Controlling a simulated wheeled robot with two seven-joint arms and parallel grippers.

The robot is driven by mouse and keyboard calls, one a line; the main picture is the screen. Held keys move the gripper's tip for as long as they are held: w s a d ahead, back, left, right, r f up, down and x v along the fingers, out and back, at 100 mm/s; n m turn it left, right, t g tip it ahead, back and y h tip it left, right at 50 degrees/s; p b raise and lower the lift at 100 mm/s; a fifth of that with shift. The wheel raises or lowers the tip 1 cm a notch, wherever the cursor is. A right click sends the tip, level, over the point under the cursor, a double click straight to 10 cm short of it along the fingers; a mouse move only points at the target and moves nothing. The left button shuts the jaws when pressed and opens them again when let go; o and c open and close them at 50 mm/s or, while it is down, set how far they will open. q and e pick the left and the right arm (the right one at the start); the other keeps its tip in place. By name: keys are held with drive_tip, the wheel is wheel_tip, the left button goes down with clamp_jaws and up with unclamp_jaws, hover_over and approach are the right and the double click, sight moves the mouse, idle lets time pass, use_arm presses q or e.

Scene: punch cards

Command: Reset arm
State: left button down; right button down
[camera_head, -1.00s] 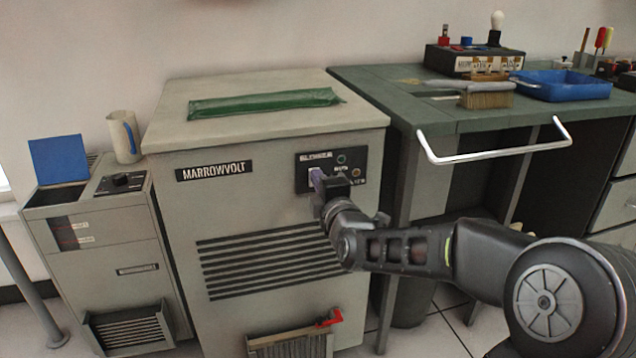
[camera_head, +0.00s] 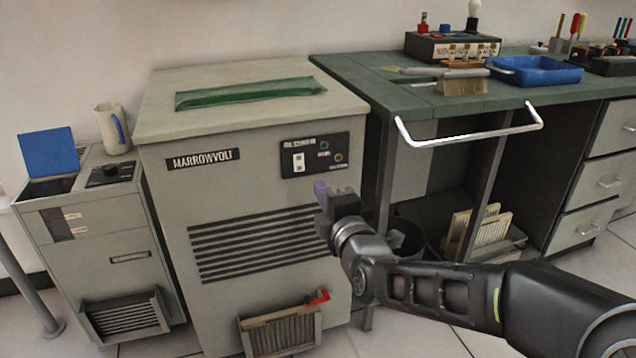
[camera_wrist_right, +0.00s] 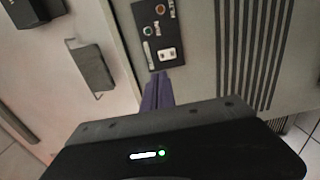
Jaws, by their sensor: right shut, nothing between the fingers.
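My right gripper (camera_head: 322,190) is in front of the grey MARROWVOLT cabinet (camera_head: 165,215), below and right of its black switch panel (camera_head: 316,155). Its purple fingertips are together with nothing between them, and they look apart from the panel. In the right wrist view the shut purple fingers (camera_wrist_right: 157,92) point toward the panel (camera_wrist_right: 158,35), where a white rocker switch (camera_wrist_right: 167,54) shows. My left gripper is not in view.
A green bundle (camera_head: 250,93) lies on the cabinet top. A smaller grey machine (camera_head: 95,230) with a jug (camera_head: 112,128) stands at left. The green bench (camera_head: 390,90) has a white rail (camera_head: 470,138) at its front.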

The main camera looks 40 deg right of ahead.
idle(0.7)
